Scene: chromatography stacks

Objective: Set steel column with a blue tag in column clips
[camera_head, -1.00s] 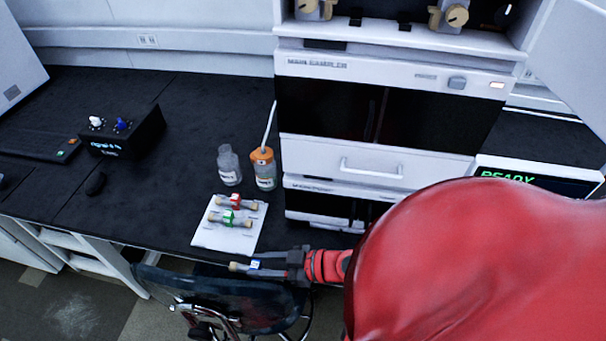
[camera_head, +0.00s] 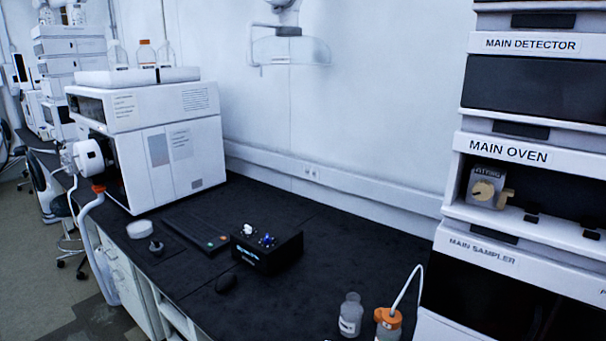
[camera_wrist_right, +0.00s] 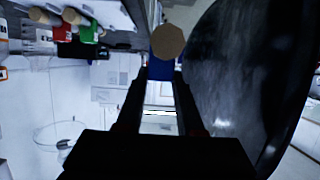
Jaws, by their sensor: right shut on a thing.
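In the right wrist view my right gripper (camera_wrist_right: 159,84) is shut on the steel column with the blue tag (camera_wrist_right: 158,67). Its tan end fitting (camera_wrist_right: 167,42) points at the camera, and most of the column's body is hidden. In the head view, small black clips (camera_head: 531,218) sit on the floor of the open MAIN OVEN bay (camera_head: 509,155) at the right, with no column in them in the part that shows. The bay's right part is cut off by the frame. My left gripper is in neither view.
Red-tagged (camera_wrist_right: 62,28) and green-tagged (camera_wrist_right: 88,30) columns show at the wrist view's upper left. A dark chair back (camera_wrist_right: 235,80) is close on the right. A valve (camera_head: 485,190) is in the oven. Bottles (camera_head: 350,315) stand on the black bench (camera_head: 330,260) before the stack.

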